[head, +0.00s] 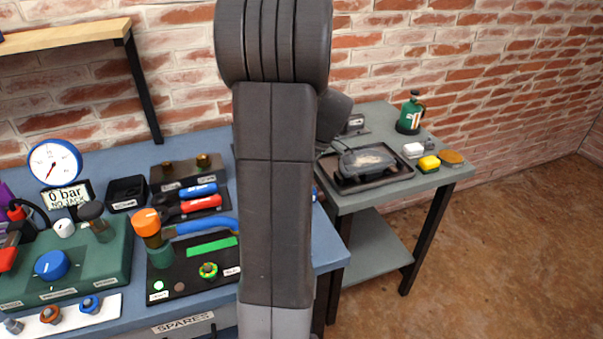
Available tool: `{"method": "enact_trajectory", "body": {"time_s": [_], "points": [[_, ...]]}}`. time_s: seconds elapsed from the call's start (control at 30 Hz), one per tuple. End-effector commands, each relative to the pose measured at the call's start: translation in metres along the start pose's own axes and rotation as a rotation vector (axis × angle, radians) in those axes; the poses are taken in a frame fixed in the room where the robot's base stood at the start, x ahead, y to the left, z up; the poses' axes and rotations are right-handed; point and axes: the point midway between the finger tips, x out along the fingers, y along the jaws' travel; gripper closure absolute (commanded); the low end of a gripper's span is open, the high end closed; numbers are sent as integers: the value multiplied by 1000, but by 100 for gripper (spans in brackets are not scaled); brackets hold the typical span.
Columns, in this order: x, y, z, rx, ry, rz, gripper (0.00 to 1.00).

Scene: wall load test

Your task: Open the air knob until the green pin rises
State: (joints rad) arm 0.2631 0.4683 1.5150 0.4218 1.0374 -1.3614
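Several knobs show on the blue bench; their small labels are too blurred to tell which is the air knob. A blue knob (50,265) sits on the green panel (95,262) at the left. An orange knob (147,222) tops a green body with a blue hose beside it. I cannot make out a raised green pin. My gripper is not visible; my arm fills the middle.
Blue and red cylinders (200,203) lie behind the black plate. A white strip (62,318) with several fittings lies at the front left. A grey side table (375,197) holds a black tray, a green bottle (410,113) and sponges. The floor at right is clear.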

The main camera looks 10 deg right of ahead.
Motion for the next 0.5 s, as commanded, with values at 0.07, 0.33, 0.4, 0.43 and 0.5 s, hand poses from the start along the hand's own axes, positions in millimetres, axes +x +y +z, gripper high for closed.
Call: {"method": "enact_trajectory", "body": {"time_s": [0.07, 0.33, 0.4, 0.43, 0.5], "points": [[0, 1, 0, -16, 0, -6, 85], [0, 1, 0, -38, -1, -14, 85], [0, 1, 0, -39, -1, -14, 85], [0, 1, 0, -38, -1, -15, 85], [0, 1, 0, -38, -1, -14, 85]]}}
